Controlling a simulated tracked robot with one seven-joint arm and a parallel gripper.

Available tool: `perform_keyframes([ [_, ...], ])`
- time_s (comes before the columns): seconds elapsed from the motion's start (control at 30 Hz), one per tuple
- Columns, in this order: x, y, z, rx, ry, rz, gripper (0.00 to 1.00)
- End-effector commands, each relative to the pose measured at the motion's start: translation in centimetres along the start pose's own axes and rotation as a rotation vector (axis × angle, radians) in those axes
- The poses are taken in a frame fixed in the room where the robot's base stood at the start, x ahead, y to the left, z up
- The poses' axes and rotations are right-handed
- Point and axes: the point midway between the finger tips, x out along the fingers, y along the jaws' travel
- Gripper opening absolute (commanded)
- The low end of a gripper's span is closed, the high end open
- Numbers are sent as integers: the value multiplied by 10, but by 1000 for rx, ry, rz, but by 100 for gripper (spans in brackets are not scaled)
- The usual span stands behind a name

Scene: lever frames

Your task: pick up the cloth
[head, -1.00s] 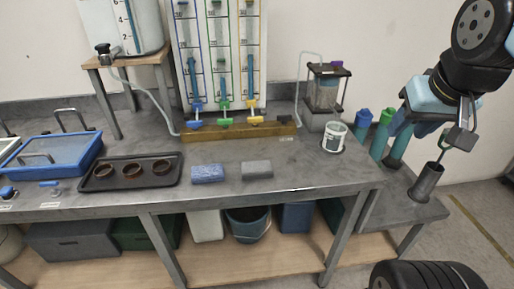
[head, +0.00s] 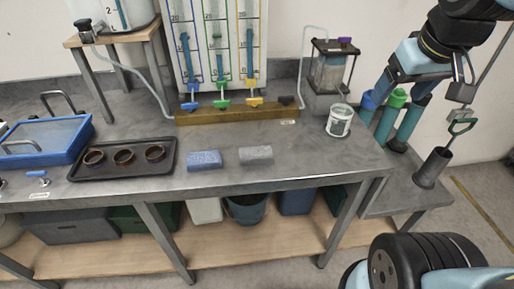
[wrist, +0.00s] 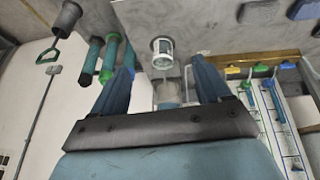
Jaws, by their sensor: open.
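Two small folded pads lie side by side near the bench's front edge in the head view: a blue one (head: 204,160) and a grey one (head: 256,154). Both look like folded cloth, but I cannot tell for sure which is the cloth. They also show at the upper right of the wrist view, the grey one (wrist: 255,12) nearer the middle and the blue one (wrist: 304,9) at the edge. My gripper (wrist: 165,78) is open and empty. In the head view it is at the upper right, well right of the pads.
A black tray (head: 80,172) with three rings lies left. Capped tubes (head: 408,121) and a green pull handle (head: 461,126) are near my arm. Bare bench surrounds the pads.

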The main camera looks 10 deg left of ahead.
Motion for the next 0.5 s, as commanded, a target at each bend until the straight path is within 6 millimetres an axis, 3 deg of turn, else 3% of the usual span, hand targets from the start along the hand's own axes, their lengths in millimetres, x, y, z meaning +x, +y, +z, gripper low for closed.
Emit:
perform_keyframes([
  [0.13,21,-30,-30,-254,-67,-43,91],
  [0.5,80,-129,-80,-884,-188,-182,92],
])
